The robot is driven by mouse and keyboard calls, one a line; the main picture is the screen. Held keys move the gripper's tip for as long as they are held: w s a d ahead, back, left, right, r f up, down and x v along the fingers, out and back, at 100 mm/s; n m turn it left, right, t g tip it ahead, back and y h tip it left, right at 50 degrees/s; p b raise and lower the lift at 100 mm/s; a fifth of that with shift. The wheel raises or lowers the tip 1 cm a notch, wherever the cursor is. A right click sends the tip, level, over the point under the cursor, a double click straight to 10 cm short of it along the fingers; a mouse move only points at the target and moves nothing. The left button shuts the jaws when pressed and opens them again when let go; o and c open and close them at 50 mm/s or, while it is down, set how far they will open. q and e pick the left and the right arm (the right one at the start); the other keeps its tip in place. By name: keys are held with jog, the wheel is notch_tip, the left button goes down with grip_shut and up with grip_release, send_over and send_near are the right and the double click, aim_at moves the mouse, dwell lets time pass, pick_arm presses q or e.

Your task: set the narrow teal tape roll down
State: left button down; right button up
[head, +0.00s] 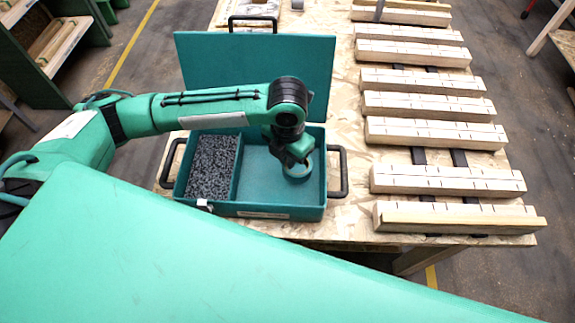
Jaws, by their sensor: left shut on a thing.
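A narrow teal tape roll (298,175) is at the tip of my left gripper (293,158), which is shut on it. The gripper points down into the right compartment of an open teal box (270,211). The roll is inside that compartment's outline, near its right wall. I cannot tell whether it touches the compartment floor (262,184). The gripper and wrist hide part of the roll. My right gripper is not in view.
The box's left compartment holds dark grey small pieces (211,165). A divider separates the compartments. The raised lid (255,65) stands behind. Slotted wooden bars (430,105) fill the right of the chipboard table (345,115). Black handles (341,173) flank the box.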

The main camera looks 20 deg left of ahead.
pick_arm(q)
jog(key=shift+f, duration=0.55)
notch_tip(320, 180, down, 4)
jog(key=shift+r, duration=0.25)
jog(key=shift+f, duration=0.15)
jog(key=c, duration=1.5)
grip_release()
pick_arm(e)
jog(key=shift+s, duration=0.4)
